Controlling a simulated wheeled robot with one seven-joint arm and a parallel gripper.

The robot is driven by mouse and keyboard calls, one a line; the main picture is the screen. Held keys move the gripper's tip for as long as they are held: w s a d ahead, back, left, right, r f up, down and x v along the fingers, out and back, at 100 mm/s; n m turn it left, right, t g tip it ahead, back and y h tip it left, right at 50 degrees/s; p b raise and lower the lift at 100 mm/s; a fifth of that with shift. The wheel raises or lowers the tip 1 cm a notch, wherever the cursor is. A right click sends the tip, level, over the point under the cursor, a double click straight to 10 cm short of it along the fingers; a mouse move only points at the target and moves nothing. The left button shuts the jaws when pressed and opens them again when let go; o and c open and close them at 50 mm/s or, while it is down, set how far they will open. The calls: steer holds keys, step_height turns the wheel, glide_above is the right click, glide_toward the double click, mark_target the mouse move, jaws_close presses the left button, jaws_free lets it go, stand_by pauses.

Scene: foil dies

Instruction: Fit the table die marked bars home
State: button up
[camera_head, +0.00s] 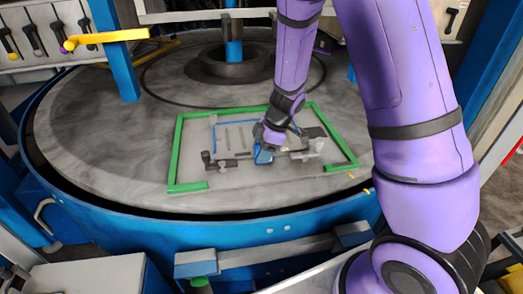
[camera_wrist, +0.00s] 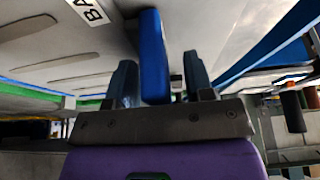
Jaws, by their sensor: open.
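The table die (camera_head: 240,148) is a pale plate with long grey bar shapes, lying inside a green frame on the round table. The wrist view shows its pale surface (camera_wrist: 70,42) with grey bars and a label partly reading "BA". My gripper (camera_head: 266,150) is over the right part of the plate and hides some of it. In the wrist view my gripper (camera_wrist: 158,62) is open, with its dark fingers either side of an upright blue block (camera_wrist: 153,50). Gaps show on both sides of the block. Whether the plate is fully seated I cannot tell.
The green frame (camera_head: 176,150) surrounds the plate, with an opening along its front side. Dark clamp-like parts (camera_head: 222,161) sit at the plate's front edge. A central hub (camera_head: 232,64) and a blue post with a yellow handle (camera_head: 118,62) stand behind. The left tabletop (camera_head: 95,130) is clear.

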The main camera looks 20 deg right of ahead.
steer(key=v, duration=1)
steer(key=shift+r, duration=0.4)
steer(key=shift+d, duration=0.2)
steer(key=w+d+r+m+t, duration=0.1)
steer(key=w+r+m+t, duration=0.25)
steer(key=r+t, duration=0.5)
steer(key=s+d+r+m+t+h, duration=0.25)
steer(key=d+r+m+h, duration=0.3)
steer(key=r, duration=0.55)
steer(key=s+d+r+m+g+h, duration=0.25)
steer(key=s+m, duration=0.25)
steer(key=s, duration=0.7)
steer(key=s+a+f+m+g+y, duration=0.1)
steer(key=s+a+g+y, duration=0.2)
steer(key=s, duration=1)
steer(key=a+g, duration=0.1)
steer(key=a, duration=0.2)
steer(key=shift+s+a+f+m+y, duration=0.15)
steer(key=shift+f+m+y, duration=0.15)
steer(key=shift+m, duration=0.1)
